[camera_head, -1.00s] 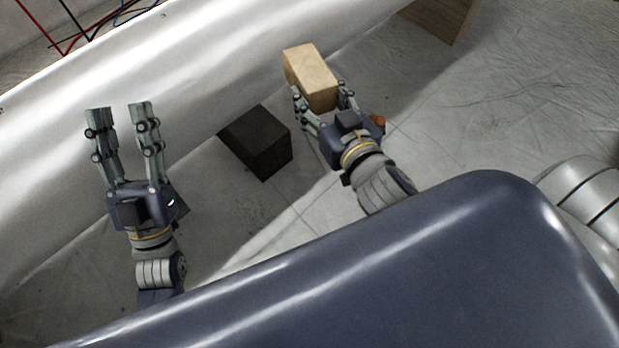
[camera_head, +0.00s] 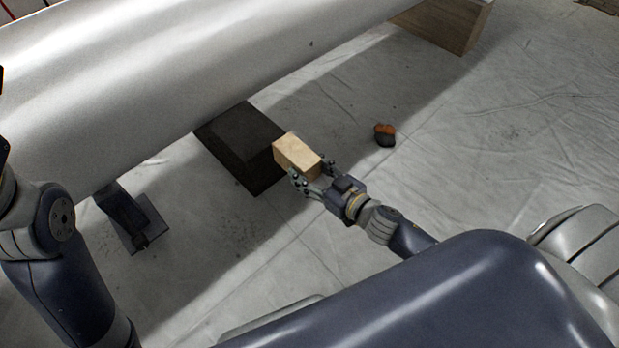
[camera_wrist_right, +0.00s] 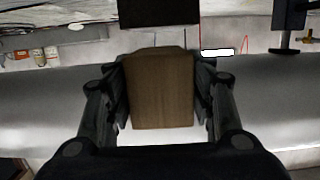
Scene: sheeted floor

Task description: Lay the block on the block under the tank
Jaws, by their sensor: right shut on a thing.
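The silver tank (camera_head: 190,75) lies across the upper left of the head view. A dark block (camera_head: 228,135) sits on the floor, partly under the tank's near side. My right gripper (camera_head: 308,176) is shut on a light wooden block (camera_head: 293,150). In the head view the wooden block overlaps the dark block's right edge; I cannot tell its height above it. In the right wrist view the wooden block (camera_wrist_right: 160,95) sits between both fingers, with the tank (camera_wrist_right: 50,110) behind. My left arm is at the left edge; its gripper is out of frame.
A large wooden block (camera_head: 445,25) stands by the tank at the upper right. A small orange and dark object (camera_head: 384,134) lies on the sheet. A dark bracket-like object (camera_head: 128,215) is on the floor at left. The sheeted floor at right is mostly clear.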

